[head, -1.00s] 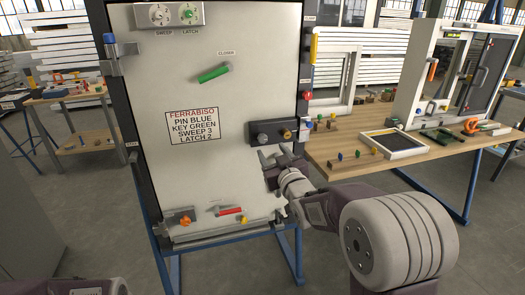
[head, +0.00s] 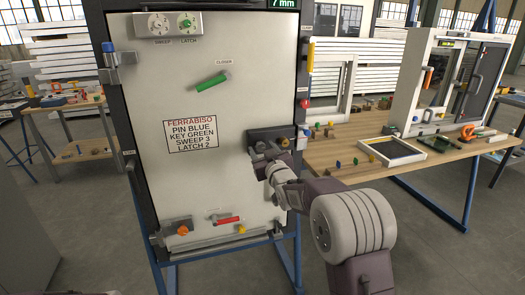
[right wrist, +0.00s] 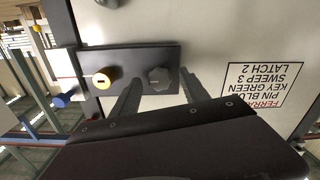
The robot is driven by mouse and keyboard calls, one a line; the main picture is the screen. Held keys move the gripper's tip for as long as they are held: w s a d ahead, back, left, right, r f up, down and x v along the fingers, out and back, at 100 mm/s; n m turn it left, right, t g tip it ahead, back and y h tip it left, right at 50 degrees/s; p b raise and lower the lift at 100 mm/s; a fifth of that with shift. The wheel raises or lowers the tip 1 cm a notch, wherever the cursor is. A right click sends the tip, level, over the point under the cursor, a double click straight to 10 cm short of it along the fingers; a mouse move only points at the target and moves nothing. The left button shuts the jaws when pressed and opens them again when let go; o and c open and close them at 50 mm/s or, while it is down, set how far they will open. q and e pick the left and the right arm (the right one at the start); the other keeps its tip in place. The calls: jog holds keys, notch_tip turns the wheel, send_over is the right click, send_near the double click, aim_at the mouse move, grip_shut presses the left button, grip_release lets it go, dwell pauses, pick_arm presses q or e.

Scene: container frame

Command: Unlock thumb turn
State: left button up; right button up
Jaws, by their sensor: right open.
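The grey lobed thumb turn (right wrist: 158,77) sits on a dark lock plate (right wrist: 142,59) at the door panel's edge, beside a yellow key cylinder (right wrist: 104,78) in the right wrist view. My right gripper (right wrist: 160,82) is open, its two fingers on either side of the thumb turn. I cannot tell whether they touch it. In the head view the right gripper (head: 264,146) is in front of the lock plate (head: 278,131) and hides the thumb turn. My left gripper is not in view.
The white door panel (head: 210,90) carries a green handle (head: 212,81), a red handle (head: 229,220), an orange knob (head: 183,230), two dials at the top and a printed sign (head: 191,135). A wooden workbench (head: 345,155) with window frames stands to the right.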

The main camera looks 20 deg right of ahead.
grip_shut()
jog(key=n+b, duration=0.3)
jog(key=n, duration=0.1)
jog(key=shift+f, duration=0.2)
jog(key=n+b, duration=0.4)
jog(key=n, duration=0.1)
jog(key=shift+n, duration=0.3)
jog(key=n+b, duration=0.4)
jog(key=n, duration=0.1)
jog(key=shift+b, duration=0.3)
jog(key=shift+r+n+b, duration=0.1)
jog(key=shift+n+b, duration=0.8)
jog(key=shift+n, duration=0.7)
